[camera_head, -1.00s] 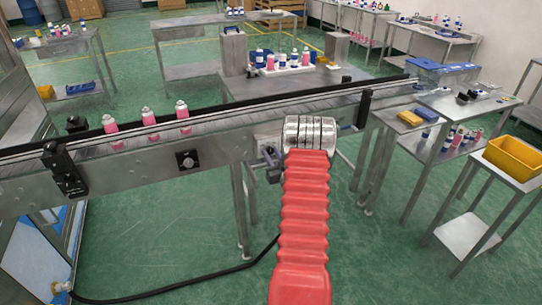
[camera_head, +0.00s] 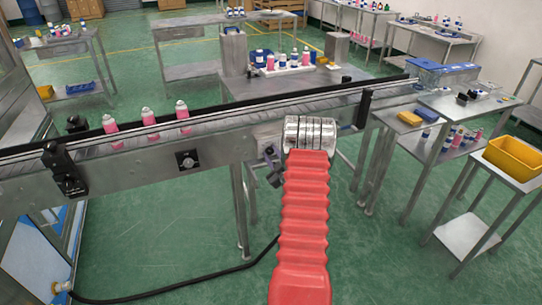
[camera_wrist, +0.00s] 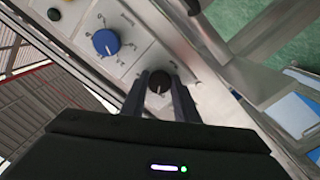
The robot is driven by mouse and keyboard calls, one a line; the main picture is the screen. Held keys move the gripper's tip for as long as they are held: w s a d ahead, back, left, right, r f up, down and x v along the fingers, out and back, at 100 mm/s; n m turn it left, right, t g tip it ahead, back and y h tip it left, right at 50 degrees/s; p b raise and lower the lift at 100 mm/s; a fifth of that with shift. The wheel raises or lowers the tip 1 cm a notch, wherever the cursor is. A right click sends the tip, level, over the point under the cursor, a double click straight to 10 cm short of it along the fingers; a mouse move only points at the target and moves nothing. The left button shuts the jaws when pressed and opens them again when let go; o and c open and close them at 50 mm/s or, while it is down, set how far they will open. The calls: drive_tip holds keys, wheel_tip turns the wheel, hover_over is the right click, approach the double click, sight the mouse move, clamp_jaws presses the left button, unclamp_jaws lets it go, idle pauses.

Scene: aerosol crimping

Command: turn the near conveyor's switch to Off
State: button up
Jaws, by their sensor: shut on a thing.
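In the wrist view, a black rotary switch (camera_wrist: 159,81) with a pale pointer mark sits on a light metal control panel (camera_wrist: 128,62). My gripper (camera_wrist: 158,84) is shut on this black switch, one dark finger on each side. The panel's lettering around it is too small to read. In the head view, my gripper (camera_head: 272,168) is a small dark shape at the front side of the near conveyor (camera_head: 225,132), left of my red arm. The held switch is not clearly visible there.
A blue knob (camera_wrist: 105,42) sits beside the held switch. Another black knob (camera_head: 187,160) is on the conveyor's front, further left. Pink bottles (camera_head: 149,122) stand on the belt. A table with a yellow bin (camera_head: 514,158) is at the right. A black cable (camera_head: 165,290) crosses the floor.

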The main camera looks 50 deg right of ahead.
drive_tip(key=shift+w+a+n, duration=0.15)
drive_tip(key=shift+n, duration=0.55)
drive_tip(key=shift+w+a+n, duration=0.1)
drive_tip(key=shift+n, duration=0.6)
drive_tip(key=o, duration=1.1)
drive_tip(key=shift+s+d, duration=0.1)
drive_tip(key=shift+c, duration=0.2)
drive_tip(key=shift+s, duration=0.1)
drive_tip(key=v, duration=1.3)
drive_tip(key=shift+s, duration=0.25)
